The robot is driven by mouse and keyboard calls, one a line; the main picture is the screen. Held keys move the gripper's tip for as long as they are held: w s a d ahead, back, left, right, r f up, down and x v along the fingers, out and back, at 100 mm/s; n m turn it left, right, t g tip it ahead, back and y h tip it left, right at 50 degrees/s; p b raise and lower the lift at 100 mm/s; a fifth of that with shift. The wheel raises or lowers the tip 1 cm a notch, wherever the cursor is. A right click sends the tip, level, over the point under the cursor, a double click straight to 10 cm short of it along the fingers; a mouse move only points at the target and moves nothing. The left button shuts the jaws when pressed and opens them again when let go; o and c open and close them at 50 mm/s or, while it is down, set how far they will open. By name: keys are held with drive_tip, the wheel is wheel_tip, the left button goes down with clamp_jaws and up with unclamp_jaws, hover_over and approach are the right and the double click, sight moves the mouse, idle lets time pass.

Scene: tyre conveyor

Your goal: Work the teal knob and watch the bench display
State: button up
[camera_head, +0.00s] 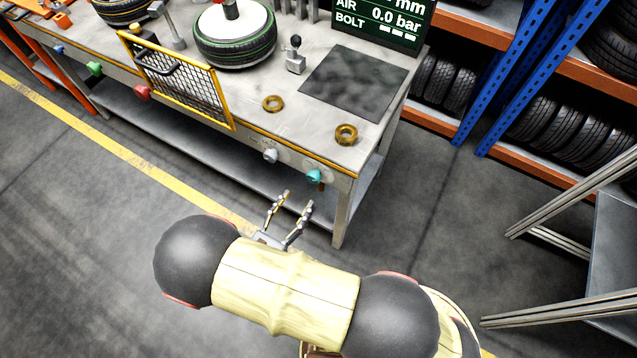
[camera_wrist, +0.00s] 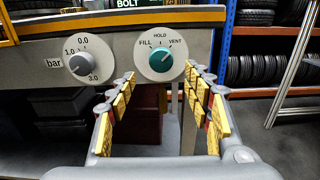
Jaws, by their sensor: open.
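The teal knob (camera_head: 314,177) is on the front panel of the bench, near its right corner. In the wrist view the teal knob (camera_wrist: 160,64) sits on a white dial marked FILL, HOLD and VENT. Its mark seems to point up and right; the exact setting is unclear. My gripper (camera_head: 297,199) is open and empty, in front of and below the knob. In the wrist view its fingers spread either side of the knob, apart from it. The bench display (camera_head: 383,20) reads AIR 0.0 bar and BOLT with several white blocks; its top is cut off.
A grey knob (camera_wrist: 80,64) on a bar dial is left of the teal one. A yellow mesh guard (camera_head: 185,85) stands at the bench edge. Two brass nuts, a dark mat (camera_head: 352,82) and a tyre (camera_head: 234,35) lie on top. Tyre racks stand right; the floor in front is clear.

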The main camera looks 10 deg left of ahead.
sight(312, 181)
drive_tip(key=b+x, duration=0.2)
drive_tip(key=x, duration=0.5)
drive_tip(key=shift+w+d, duration=0.15)
drive_tip(key=shift+w, duration=0.05)
drive_tip(key=c, duration=1.1)
drive_tip(key=shift+c, duration=0.3)
